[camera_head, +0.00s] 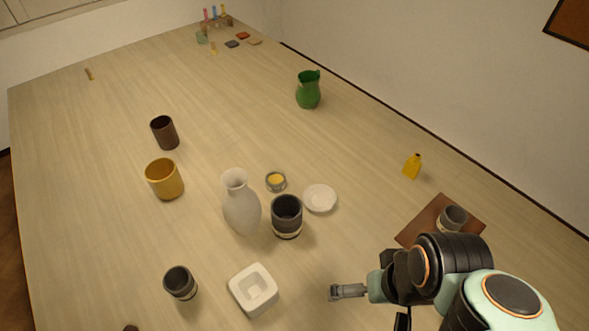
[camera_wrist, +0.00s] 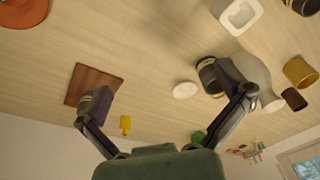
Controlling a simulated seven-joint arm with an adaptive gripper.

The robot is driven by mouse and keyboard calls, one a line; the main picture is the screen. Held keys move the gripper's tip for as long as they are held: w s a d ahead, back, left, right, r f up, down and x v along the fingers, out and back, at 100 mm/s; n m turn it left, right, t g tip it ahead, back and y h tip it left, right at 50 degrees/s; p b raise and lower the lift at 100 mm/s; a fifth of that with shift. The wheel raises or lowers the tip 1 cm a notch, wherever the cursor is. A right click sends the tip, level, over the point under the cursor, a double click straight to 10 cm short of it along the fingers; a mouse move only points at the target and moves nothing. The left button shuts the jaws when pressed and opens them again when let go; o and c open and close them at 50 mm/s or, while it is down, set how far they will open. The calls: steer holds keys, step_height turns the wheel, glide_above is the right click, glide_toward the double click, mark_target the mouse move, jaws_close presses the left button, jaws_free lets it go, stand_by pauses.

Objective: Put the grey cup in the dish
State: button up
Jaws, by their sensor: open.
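Several dark grey cups are in the head view. One cup (camera_head: 452,218) stands on a brown square mat (camera_head: 418,230) at right, one (camera_head: 287,217) beside the white vase, and one (camera_head: 180,283) at lower left. I cannot tell which is meant. A white square dish (camera_head: 240,291) with a square hollow sits at bottom centre and also shows in the wrist view (camera_wrist: 229,21). A round white saucer (camera_head: 320,198) lies behind it. My gripper (camera_head: 348,291) is open and empty, right of the square dish. In the wrist view, its spread fingers (camera_wrist: 165,95) partly cover the mat and a cup.
A white vase (camera_head: 241,208), a small yellow-filled pot (camera_head: 276,181), a yellow cup (camera_head: 164,179) and a brown cup (camera_head: 164,133) stand mid-table. A green jug (camera_head: 308,90) stands farther back, a yellow bottle (camera_head: 412,166) at right. The table behind the brown cup is largely clear.

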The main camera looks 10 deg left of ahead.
steer(key=w+a+r+t, duration=0.1)
steer(key=w+r+t, duration=0.1)
steer(key=w+t, duration=0.35)
steer(key=w+r+t, duration=0.2)
steer(key=w, duration=0.7)
steer(key=n+y, duration=0.3)
glide_above(283, 209)
steer(key=s+d, duration=0.3)
steer(key=s, duration=0.4)
step_height(283, 209, down, 20)
steer(key=shift+g, duration=0.55)
steer(key=x, duration=0.4)
steer(key=shift+w+f, duration=0.15)
steer(key=shift+f, duration=0.1)
steer(key=shift+w+a+f, duration=0.25)
steer(key=shift+w+f, duration=0.15)
steer(key=shift+w, duration=0.1)
steer(key=c, duration=1.1)
